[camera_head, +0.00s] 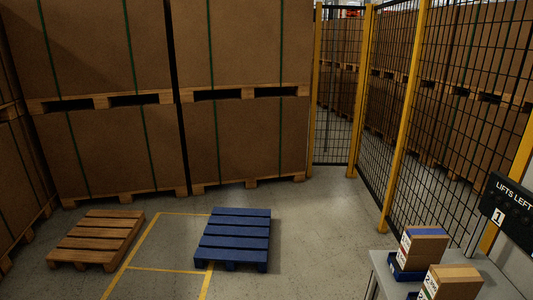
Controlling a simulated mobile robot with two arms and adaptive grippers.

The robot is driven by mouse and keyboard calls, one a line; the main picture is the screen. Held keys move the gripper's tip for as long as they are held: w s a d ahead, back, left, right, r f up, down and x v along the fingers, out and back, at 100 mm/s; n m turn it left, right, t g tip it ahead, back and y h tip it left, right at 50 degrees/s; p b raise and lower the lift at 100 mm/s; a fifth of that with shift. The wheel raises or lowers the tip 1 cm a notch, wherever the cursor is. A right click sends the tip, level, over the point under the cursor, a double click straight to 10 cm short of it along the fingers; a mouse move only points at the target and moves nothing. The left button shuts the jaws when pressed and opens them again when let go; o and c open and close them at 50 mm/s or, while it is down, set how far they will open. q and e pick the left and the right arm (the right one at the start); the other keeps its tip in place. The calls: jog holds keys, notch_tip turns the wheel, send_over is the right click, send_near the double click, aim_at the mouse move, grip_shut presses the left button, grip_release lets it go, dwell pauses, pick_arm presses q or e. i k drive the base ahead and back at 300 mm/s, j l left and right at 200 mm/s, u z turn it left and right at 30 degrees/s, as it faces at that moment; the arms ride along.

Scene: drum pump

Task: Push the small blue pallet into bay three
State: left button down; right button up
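The small blue pallet (235,237) lies flat on the concrete floor in the lower middle of the head view. Its left edge lies along or over the right-hand line of a yellow floor outline (165,269). The outlined area left of the pallet is bare floor. I can read no bay number, so I cannot tell which bay this is. Neither my left nor my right gripper is in view.
A wooden pallet (97,238) lies left of the outline. Stacked cartons on pallets (110,155) stand behind. A yellow-framed mesh fence (395,130) runs along the right. A grey table (390,275) at lower right holds boxes (453,283) and a "LIFTS LEFT 1" sign (510,205) stands nearby.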

aim_at(242, 224)
jog(key=i+z, duration=0.1)
jog(key=i, duration=1.75)
